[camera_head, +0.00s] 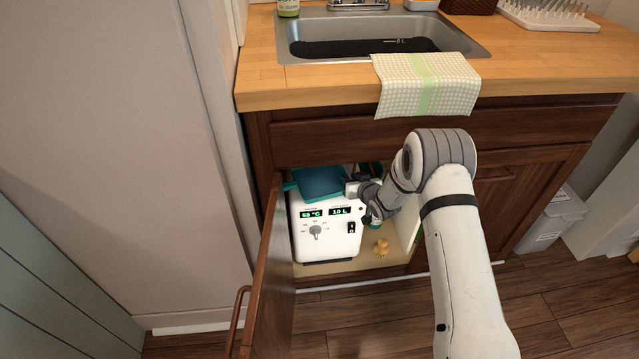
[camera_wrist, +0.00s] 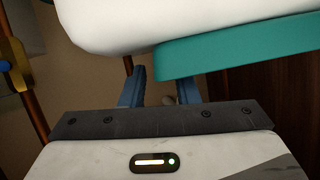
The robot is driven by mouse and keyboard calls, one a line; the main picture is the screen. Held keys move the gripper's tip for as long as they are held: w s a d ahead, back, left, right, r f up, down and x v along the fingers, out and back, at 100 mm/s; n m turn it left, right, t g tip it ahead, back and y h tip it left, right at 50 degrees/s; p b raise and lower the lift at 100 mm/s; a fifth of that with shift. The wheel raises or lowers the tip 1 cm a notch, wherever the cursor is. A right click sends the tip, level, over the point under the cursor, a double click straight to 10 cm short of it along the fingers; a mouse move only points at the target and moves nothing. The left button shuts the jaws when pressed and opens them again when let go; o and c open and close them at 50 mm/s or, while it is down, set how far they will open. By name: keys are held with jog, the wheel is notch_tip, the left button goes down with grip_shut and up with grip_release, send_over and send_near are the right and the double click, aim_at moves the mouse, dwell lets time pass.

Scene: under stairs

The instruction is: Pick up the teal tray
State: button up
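The teal tray (camera_head: 320,182) lies on top of a white machine (camera_head: 325,228) inside the open cabinet under the sink. In the wrist view the tray (camera_wrist: 245,45) crosses the upper right, with one corner near the gap between my fingers, and the white machine (camera_wrist: 150,22) fills the top. My gripper (camera_head: 348,188) is at the tray's right edge in the head view. Its blue fingers (camera_wrist: 160,88) are apart in the wrist view.
The open cabinet door (camera_head: 268,275) stands on the left side of the opening. The counter (camera_head: 330,80) with a checked towel (camera_head: 427,85) overhangs above. Floor in front is clear.

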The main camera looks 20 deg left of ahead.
jog(key=shift+x, duration=1.3)
jog(key=shift+d, duration=0.15)
jog(key=shift+c, duration=0.5)
grip_shut()
